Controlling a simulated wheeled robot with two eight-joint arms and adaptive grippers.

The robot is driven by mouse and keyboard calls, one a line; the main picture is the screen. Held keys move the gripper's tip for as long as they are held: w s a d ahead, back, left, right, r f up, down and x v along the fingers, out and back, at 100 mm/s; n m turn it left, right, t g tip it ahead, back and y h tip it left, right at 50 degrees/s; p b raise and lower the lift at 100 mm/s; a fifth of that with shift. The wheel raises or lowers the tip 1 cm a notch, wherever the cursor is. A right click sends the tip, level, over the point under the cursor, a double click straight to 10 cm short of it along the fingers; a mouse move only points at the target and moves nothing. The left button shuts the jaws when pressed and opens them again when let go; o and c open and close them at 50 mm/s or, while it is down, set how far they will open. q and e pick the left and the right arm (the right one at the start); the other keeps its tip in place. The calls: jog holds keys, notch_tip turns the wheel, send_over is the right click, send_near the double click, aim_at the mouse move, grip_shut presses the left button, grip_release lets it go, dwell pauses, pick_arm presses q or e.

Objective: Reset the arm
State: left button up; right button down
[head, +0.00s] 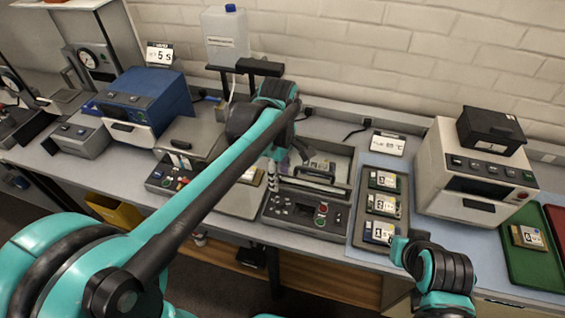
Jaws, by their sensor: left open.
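My left arm, teal and black, reaches from the lower left across the bench to the middle. Its wrist is bent downward. My left gripper (291,157) hangs below the wrist, over the back part of a grey machine (290,208) with a control panel and an open top. The gripper is open and partly hidden by my own arm. I cannot tell whether it touches the machine. My right arm shows only as teal and black links at the lower right, in front of the bench edge. Its gripper does not show. No sealed cylinder can be clearly made out.
A tray (361,233) with several labelled modules lies right of the machine. A white device (447,195) carries a black box (491,130). A green tray (527,268) is at far right. A blue device (150,98) and a water container (225,38) stand left and back.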

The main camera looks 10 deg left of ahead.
pick_arm(q)
jog(key=s+a+f+m+t+b, duration=0.1)
jog(key=s+a+f+m+t, duration=0.1)
jog(key=s+m, duration=0.3)
jog(key=s+a+f+m+t+b, duration=0.2)
jog(key=s+f+m+t, duration=0.2)
jog(key=m, duration=0.6)
jog(key=shift+s+a+m+t, duration=0.35)
jog(key=shift+s+t, duration=0.25)
jog(key=shift+s, duration=0.2)
